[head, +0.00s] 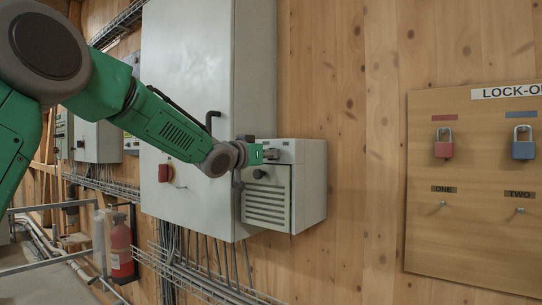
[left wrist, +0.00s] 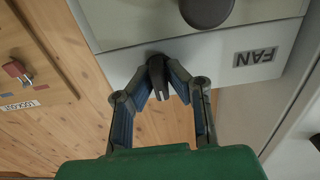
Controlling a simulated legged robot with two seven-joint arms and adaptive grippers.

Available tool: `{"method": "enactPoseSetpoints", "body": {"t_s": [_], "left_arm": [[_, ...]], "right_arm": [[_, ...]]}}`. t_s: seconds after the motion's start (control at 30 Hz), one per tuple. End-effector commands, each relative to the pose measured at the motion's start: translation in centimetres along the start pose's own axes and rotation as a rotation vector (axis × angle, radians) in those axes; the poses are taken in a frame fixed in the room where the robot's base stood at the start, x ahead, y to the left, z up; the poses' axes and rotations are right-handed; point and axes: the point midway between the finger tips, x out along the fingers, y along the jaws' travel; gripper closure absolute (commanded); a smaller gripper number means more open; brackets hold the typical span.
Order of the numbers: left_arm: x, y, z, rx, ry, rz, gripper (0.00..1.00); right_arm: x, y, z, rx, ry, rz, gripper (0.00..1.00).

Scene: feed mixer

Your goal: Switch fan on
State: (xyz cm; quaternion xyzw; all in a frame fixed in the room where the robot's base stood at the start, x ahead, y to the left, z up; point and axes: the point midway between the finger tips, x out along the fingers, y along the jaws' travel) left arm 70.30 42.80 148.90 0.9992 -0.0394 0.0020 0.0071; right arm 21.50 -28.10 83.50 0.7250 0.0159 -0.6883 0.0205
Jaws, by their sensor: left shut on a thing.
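The fan unit (head: 310,185) is a pale grey box with a vented front, on the wall beside the tall grey cabinet. My left gripper (head: 258,154) is at its upper front. In the left wrist view a FAN label (left wrist: 256,57) shows upside down on the grey face. A dark switch handle (left wrist: 157,80) sticks out from that face, and my left gripper (left wrist: 163,72) is shut on it, with a finger on each side. The switch's exact setting cannot be read. My right gripper is out of view.
The tall grey cabinet (head: 185,110) has a red switch (head: 165,173) and a black handle. A dark round knob (left wrist: 207,10) is close above the fingers. A lock-out board (head: 470,235) with padlocks hangs at right. A red extinguisher (head: 121,248) stands lower left.

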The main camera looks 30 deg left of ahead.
Motion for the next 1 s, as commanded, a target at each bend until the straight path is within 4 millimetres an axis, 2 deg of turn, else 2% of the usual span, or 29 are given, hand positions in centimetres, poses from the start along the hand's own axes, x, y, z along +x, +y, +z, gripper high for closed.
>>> {"method": "enactPoseSetpoints", "body": {"t_s": [0.03,0.5,1.0], "left_arm": [[0.06,-0.04,1.18,0.045,-0.023,-0.002,1.00],[0.08,-0.13,1.23,0.450,-0.024,0.001,1.00],[0.08,-0.15,1.14,0.632,-0.022,0.003,1.00]], "right_arm": [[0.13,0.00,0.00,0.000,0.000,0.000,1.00],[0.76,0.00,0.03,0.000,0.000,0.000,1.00],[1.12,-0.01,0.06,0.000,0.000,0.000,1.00]]}}
